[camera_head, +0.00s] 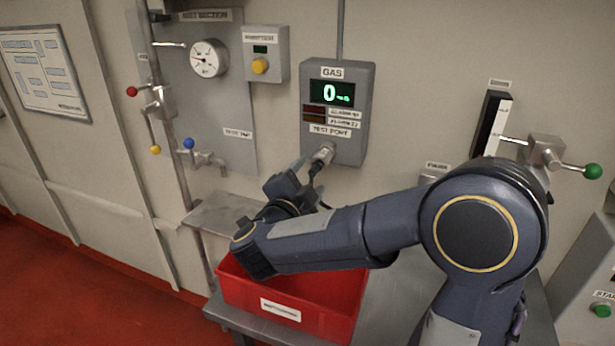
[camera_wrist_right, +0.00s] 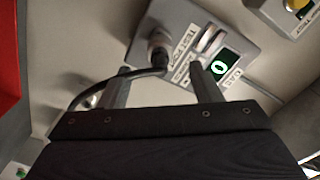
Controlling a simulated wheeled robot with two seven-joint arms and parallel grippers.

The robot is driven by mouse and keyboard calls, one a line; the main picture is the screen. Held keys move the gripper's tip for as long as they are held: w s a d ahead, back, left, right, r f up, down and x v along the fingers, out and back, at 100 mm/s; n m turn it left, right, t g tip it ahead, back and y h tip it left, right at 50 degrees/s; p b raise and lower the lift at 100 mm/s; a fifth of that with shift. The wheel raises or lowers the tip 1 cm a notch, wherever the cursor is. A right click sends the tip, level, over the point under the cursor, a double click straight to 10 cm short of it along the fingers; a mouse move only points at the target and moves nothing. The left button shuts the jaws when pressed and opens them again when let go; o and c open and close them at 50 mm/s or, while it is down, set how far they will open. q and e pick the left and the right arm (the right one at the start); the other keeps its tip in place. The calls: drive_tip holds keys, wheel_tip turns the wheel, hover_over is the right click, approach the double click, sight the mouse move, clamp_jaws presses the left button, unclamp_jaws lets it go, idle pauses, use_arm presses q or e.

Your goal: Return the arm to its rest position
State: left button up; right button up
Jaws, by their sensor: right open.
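My right arm (camera_head: 345,232) reaches in from the right, over the table and the red bin. My right gripper (camera_head: 300,178) is up near the test port of the gas detector (camera_head: 345,144). In the right wrist view the two fingers of this gripper (camera_wrist_right: 163,88) stand apart with nothing held between them. A grey plug with a black cable (camera_wrist_right: 158,48) sits at the test port, just beyond the fingers; it also shows in the head view (camera_head: 322,156). The detector display reads 0. My left gripper does not show.
A red bin (camera_head: 318,325) with a white label stands on the grey table under my forearm. A small shelf (camera_head: 222,212) is to its left. Valve levers with red, yellow, blue and green knobs (camera_head: 592,171) stick out from the wall. A gauge (camera_head: 208,58) and a yellow-button box (camera_head: 265,54) hang above.

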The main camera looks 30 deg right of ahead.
drive_tip(key=s+a+f+n+t+y, duration=0.1)
drive_tip(key=s+a+n+y, duration=0.35)
drive_tip(key=n+y, duration=0.35)
drive_tip(key=s+a+f+n+y, duration=0.2)
drive_tip(key=s+a+n+y, duration=0.25)
drive_tip(key=n+y, duration=0.4)
drive_tip(key=s+f+n+g, duration=0.1)
drive_tip(key=s+f+g, duration=0.2)
drive_tip(key=s+f, duration=0.2)
drive_tip(key=s+f+n+g, duration=0.2)
drive_tip(key=s+f+g, duration=0.2)
drive_tip(key=s, duration=0.8)
drive_tip(key=shift+s+d+f+y, duration=0.15)
drive_tip(key=shift+d+f+y, duration=0.3)
drive_tip(key=shift+f, duration=0.35)
